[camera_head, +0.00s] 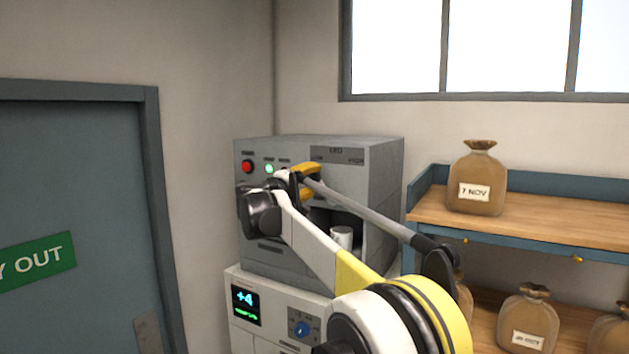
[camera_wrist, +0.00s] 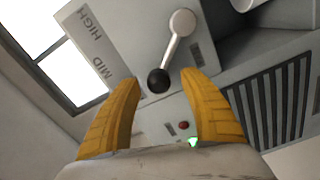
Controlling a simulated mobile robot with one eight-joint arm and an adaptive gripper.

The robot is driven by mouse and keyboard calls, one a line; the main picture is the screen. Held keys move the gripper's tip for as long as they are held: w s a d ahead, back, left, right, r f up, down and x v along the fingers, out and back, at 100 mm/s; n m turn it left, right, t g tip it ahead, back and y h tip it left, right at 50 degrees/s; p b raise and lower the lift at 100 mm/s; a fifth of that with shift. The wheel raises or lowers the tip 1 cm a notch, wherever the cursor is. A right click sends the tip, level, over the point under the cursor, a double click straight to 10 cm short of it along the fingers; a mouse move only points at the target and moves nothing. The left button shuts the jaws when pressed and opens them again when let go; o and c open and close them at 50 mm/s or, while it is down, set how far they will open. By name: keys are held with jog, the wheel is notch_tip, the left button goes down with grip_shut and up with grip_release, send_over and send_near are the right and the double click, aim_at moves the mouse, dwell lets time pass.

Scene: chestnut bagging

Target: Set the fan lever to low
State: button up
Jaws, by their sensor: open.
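The fan lever (camera_wrist: 172,52) shows in the wrist view as a pale arm with a round pivot and a black ball knob (camera_wrist: 158,80). In the head view my gripper (camera_head: 305,180) is at the upper front of the grey machine (camera_head: 262,232), just below the label plate (camera_head: 338,156), and the lever is hidden there.
A red button (camera_head: 247,166) and a green light (camera_head: 269,169) are left of my gripper. A white cup (camera_head: 342,237) stands in the machine's recess. Below is a white unit (camera_head: 267,330) with a display. Shelves (camera_head: 545,213) with brown bags (camera_head: 478,180) stand at right.

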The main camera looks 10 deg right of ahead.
jog(key=v, duration=1)
jog(key=s+d+f+m+g+y+b, duration=0.1)
jog(key=s+d+f+g+b, duration=0.1)
jog(key=s+d+f+b, duration=0.7)
jog(key=s+d+f+m+g+y+b, duration=0.2)
jog(key=s+f+b, duration=0.3)
jog(key=f, duration=0.7)
jog(key=s+d+f+m+g+y+b, duration=0.1)
jog(key=s+d+f+g+b, duration=0.1)
jog(key=s+d+f+b, duration=0.7)
jog(key=s+a+f+m+y+b, duration=0.1)
jog(key=s+f+b, duration=0.4)
jog(key=f, duration=0.8)
jog(key=s+a+f+m+g+y+b, duration=0.1)
jog(key=s+a+f+y+b, duration=0.1)
jog(key=s+f+b, duration=0.4)
jog(key=s+a+f+m+y+b, duration=0.1)
jog(key=s+f+b, duration=0.5)
jog(key=f, duration=1.5)
jog(key=s+a+y, duration=0.1)
jog(key=s+y, duration=0.1)
jog(key=s, duration=0.3)
jog(key=shift+s+m+y, duration=0.3)
jog(key=shift+s, duration=0.05)
